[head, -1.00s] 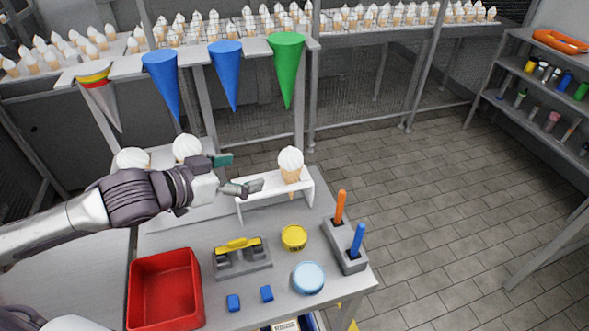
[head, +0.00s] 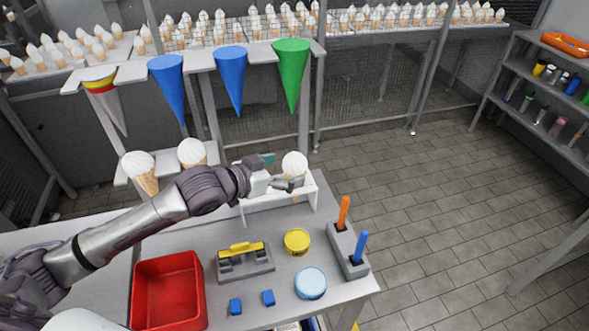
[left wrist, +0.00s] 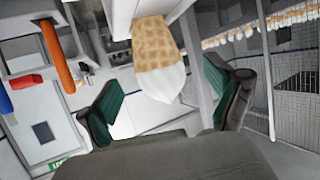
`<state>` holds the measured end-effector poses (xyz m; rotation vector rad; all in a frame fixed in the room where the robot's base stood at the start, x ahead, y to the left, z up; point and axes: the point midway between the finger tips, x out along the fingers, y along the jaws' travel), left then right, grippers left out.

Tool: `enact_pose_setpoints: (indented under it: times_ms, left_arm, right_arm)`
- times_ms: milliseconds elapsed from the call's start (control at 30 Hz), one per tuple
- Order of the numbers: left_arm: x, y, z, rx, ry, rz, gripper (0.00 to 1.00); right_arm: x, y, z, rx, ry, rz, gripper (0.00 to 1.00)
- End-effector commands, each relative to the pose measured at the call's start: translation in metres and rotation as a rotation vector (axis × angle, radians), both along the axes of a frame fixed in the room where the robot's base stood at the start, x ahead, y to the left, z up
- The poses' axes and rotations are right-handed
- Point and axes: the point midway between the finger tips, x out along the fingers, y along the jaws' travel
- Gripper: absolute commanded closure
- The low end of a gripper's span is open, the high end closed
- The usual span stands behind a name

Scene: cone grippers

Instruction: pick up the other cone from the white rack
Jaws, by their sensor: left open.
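An ice cream cone with a white swirl top (head: 294,163) stands in the small white rack (head: 265,202) on the table. My left gripper (head: 281,173) reaches in from the left at the cone's upper part. In the left wrist view the cone (left wrist: 154,42) hangs upside down in the picture between the two green-padded fingers of my left gripper (left wrist: 162,90). The fingers are open, with a gap on both sides of the cone. The cone's lower part is partly hidden by the gripper in the head view. My right gripper is not in view.
Two more cones (head: 140,165) (head: 192,152) stand at the back left. On the table are a red bin (head: 168,290), a yellow-handled block (head: 245,260), a yellow lid (head: 297,241), a blue lid (head: 310,282), blue cubes (head: 268,297) and a two-stick holder (head: 350,250).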

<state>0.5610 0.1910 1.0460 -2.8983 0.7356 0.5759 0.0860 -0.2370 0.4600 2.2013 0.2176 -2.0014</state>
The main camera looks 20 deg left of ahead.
Motion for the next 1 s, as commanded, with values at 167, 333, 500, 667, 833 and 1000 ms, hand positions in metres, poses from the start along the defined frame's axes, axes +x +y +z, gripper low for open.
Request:
enact_pose_setpoints:
  times_ms: [167, 333, 500, 667, 833, 1000]
  left_arm:
    - [0.022, -0.014, -0.006, -0.003, -0.001, 0.001, 0.09]
    - [0.029, -0.018, -0.012, 0.0, -0.001, 0.0, 0.09]
    - [0.029, -0.018, -0.012, 0.0, -0.001, 0.0, 0.09]
    - [0.029, -0.018, -0.012, 0.0, -0.001, 0.0, 0.36]
    - [0.029, -0.017, -0.012, 0.0, -0.001, 0.0, 0.57]
    - [0.029, -0.018, -0.012, 0.0, -0.001, 0.0, 0.57]
  right_arm:
    - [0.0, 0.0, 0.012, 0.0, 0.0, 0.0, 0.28]
    - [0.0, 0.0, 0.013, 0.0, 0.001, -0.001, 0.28]
    - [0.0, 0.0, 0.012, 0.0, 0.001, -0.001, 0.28]
    - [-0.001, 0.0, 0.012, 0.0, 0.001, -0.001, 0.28]
    - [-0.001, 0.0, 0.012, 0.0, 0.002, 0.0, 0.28]
    - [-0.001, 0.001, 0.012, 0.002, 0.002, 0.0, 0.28]
